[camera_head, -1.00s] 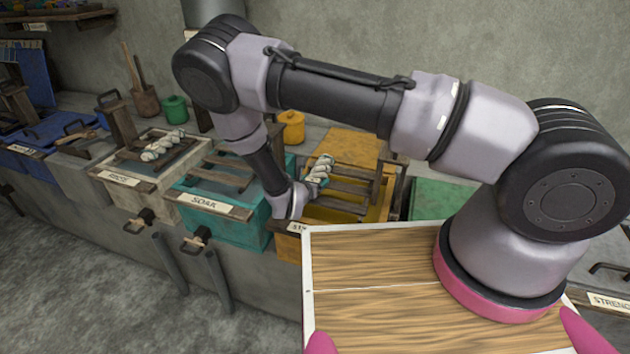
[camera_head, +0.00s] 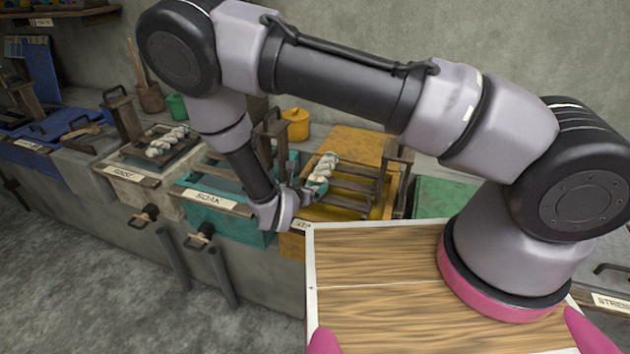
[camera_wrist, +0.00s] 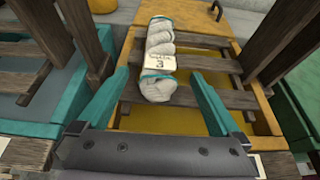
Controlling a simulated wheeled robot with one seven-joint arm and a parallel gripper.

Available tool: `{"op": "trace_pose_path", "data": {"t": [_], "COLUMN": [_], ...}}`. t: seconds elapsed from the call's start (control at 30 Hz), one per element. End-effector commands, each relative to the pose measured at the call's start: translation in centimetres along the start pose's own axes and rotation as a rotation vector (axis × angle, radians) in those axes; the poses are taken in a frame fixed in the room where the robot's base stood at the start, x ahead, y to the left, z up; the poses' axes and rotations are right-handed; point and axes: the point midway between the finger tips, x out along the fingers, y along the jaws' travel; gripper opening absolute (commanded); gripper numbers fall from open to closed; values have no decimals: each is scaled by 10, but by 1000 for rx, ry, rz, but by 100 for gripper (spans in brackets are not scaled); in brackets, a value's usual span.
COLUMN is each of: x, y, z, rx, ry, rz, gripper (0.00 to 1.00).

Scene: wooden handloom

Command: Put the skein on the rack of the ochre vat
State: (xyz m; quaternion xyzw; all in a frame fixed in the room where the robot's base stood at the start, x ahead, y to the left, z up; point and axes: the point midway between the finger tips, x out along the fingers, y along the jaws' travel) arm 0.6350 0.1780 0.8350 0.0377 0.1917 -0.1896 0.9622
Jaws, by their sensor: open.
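A white twisted skein (camera_head: 323,168) with teal ties lies across the wooden slats of the rack (camera_head: 352,187) on the ochre vat (camera_head: 384,208). In the wrist view the skein (camera_wrist: 158,58) shows a tag with a 3 and rests on the slats (camera_wrist: 205,65), above the yellow inside of the vat. My gripper (camera_wrist: 158,88) is open, its two teal fingers apart on either side of the skein's near end. In the head view my gripper (camera_head: 306,190) is at the vat's left side, partly hidden by my wrist.
The teal vat labelled SOAK (camera_head: 213,198) stands left of the ochre vat. Further left is a pale vat (camera_head: 125,190) with another skein (camera_head: 166,142) on its rack. A green vat (camera_head: 443,196) is at the right. Upright wooden posts (camera_wrist: 285,45) flank the ochre rack.

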Motion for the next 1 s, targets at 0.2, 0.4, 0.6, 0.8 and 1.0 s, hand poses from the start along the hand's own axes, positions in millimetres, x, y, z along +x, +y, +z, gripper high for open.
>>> {"op": "trace_pose_path", "data": {"t": [0.2,0.4,0.6,0.8,1.0], "x": [-24,-27,-25,-22,-27], "y": [0,0,-6,-32,-71], "z": [0,0,22,87,151], "rx": [0,0,84,366,679], "ry": [-1,-1,10,46,87], "rz": [0,0,-56,-247,-454], "gripper": [100,100,100,100,100]}}
